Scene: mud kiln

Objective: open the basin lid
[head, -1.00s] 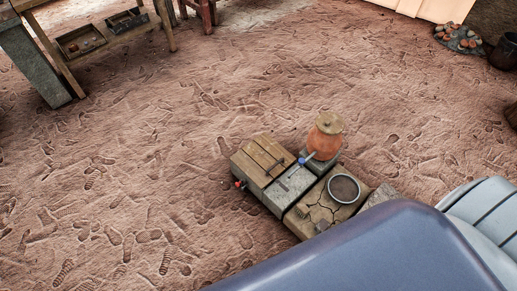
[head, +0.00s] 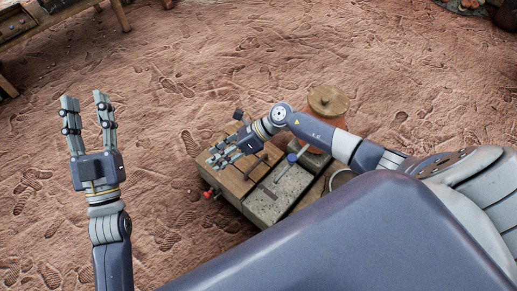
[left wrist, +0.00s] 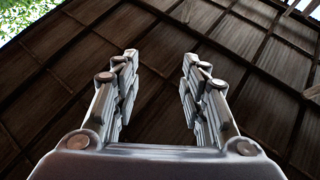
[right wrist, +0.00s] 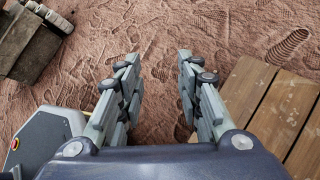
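The basin lid, made of wooden planks (head: 236,181), lies flat and closed on a low stone block. It also shows at the right of the right wrist view (right wrist: 268,105). My right gripper (head: 216,154) is open and empty above the lid's far left side, and its hand and forearm hide part of the lid. In the right wrist view my right fingers (right wrist: 155,65) are apart, with bare ground between them and the lid to their right. My left gripper (head: 85,99) is raised at the left, open and empty. In the left wrist view its fingers (left wrist: 158,65) point toward the roof.
A red knob (head: 209,194) sticks out at the block's left. A wooden table (head: 45,25) stands at upper left.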

